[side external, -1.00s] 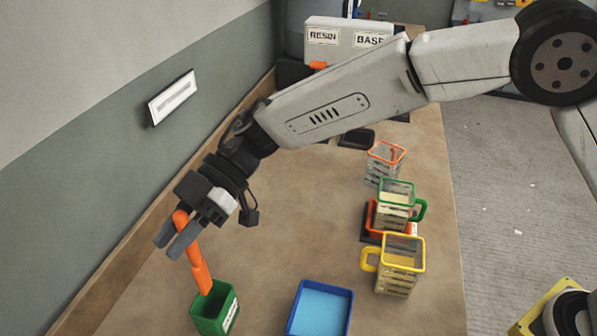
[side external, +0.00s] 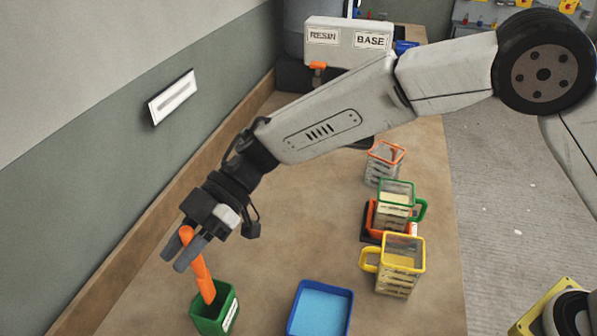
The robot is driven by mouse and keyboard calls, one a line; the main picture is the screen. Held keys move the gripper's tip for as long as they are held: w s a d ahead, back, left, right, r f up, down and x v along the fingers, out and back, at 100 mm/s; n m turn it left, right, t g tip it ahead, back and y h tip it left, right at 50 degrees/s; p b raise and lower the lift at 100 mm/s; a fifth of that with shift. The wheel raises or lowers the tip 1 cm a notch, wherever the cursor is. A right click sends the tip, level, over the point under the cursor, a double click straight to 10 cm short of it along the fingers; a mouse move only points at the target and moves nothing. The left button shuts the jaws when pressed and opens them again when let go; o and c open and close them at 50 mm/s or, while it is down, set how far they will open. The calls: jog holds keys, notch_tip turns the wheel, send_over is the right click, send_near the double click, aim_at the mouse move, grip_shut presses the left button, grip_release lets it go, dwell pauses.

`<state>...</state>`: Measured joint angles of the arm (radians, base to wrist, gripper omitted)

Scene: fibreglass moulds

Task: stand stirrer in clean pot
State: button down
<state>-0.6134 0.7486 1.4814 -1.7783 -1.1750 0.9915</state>
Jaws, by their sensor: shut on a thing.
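The orange stirrer (side external: 203,278) is near upright, tilted a little. Its lower end is inside the mouth of the green pot (side external: 212,318) at the bottom left; how deep it reaches is hidden by the pot wall. My gripper (side external: 183,252) is shut on the stirrer's upper end, above the pot. The green pot has a white label on its right side, too small to read here, and it stands on the bench.
A blue tray (side external: 320,309) lies right of the pot. Clear jugs with yellow (side external: 398,270), green (side external: 397,203) and orange (side external: 383,163) rims stand in a row at the right. A RESIN and BASE dispenser (side external: 347,44) is at the back. The wall is left.

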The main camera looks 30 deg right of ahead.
aim_at(204, 265)
jog(key=shift+f, duration=3.6)
jog(key=shift+c, duration=2.3)
grip_release()
jog(key=v, duration=0.7)
jog(key=shift+w+d, duration=0.15)
jog(key=shift+d, duration=0.15)
jog(key=shift+r, duration=0.15)
